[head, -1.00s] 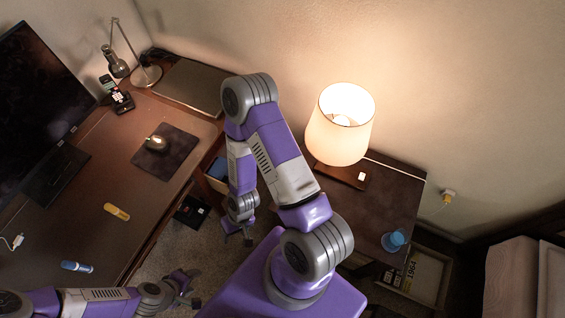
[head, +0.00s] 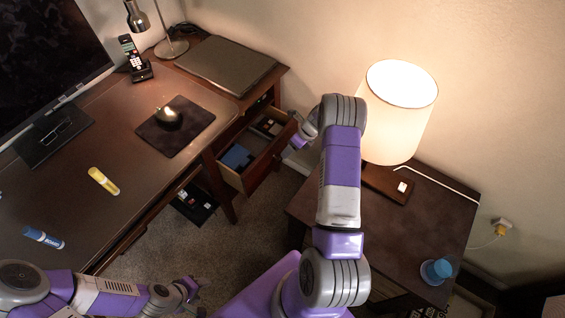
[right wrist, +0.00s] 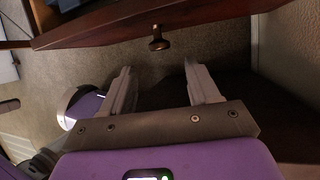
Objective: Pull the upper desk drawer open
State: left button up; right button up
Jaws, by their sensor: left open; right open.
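The upper desk drawer (head: 268,167) stands pulled out from the right end of the desk, with its inside visible. A blue item (head: 237,157) and small dark and white items lie in it. In the right wrist view the wooden drawer front (right wrist: 100,28) crosses the top, with a dark round knob (right wrist: 158,40). My right gripper (right wrist: 157,68) is open and empty; the knob lies just beyond its fingertips, roughly between them, apart from both. In the head view that gripper is partly hidden beside the drawer front. My left gripper (head: 193,290) is open and empty near the bottom edge.
The desk holds a monitor (head: 50,70), phone (head: 135,58), closed laptop (head: 225,64), mouse pad (head: 160,143), yellow marker (head: 104,181) and blue marker (head: 43,237). A side table (head: 450,215) with a lit lamp (head: 400,110) and blue cup (head: 436,271) stands right. Carpet (head: 255,220) is clear between.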

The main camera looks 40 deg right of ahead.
aim_at(281, 159)
jog(key=b+x, duration=0.2)
jog(key=x, duration=0.5)
jog(key=shift+f, duration=0.1)
grip_shut()
